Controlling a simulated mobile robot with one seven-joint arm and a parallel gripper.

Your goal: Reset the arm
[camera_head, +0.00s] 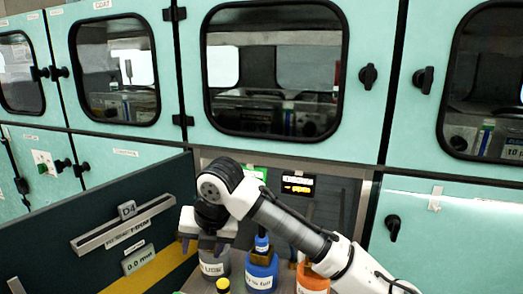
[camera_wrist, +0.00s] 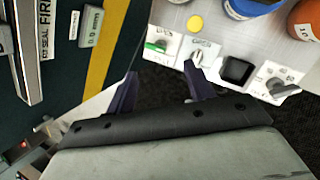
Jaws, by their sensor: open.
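My gripper (camera_wrist: 160,88) is open, with its two dark fingers apart and nothing between them in the wrist view. In the head view my gripper (camera_head: 206,243) points down at the end of my white and black arm. It is just above or in front of a grey bottle (camera_head: 213,264); I cannot tell whether they touch. My arm is bent and reaches in from the lower right.
A blue bottle (camera_head: 261,272) and an orange bottle (camera_head: 312,279) stand right of my gripper. A yellow cap (camera_head: 223,285) is below. A dark panel (camera_head: 60,240) is at left. Teal cabinets (camera_head: 290,70) stand behind. Switches (camera_wrist: 200,50) show near the fingers.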

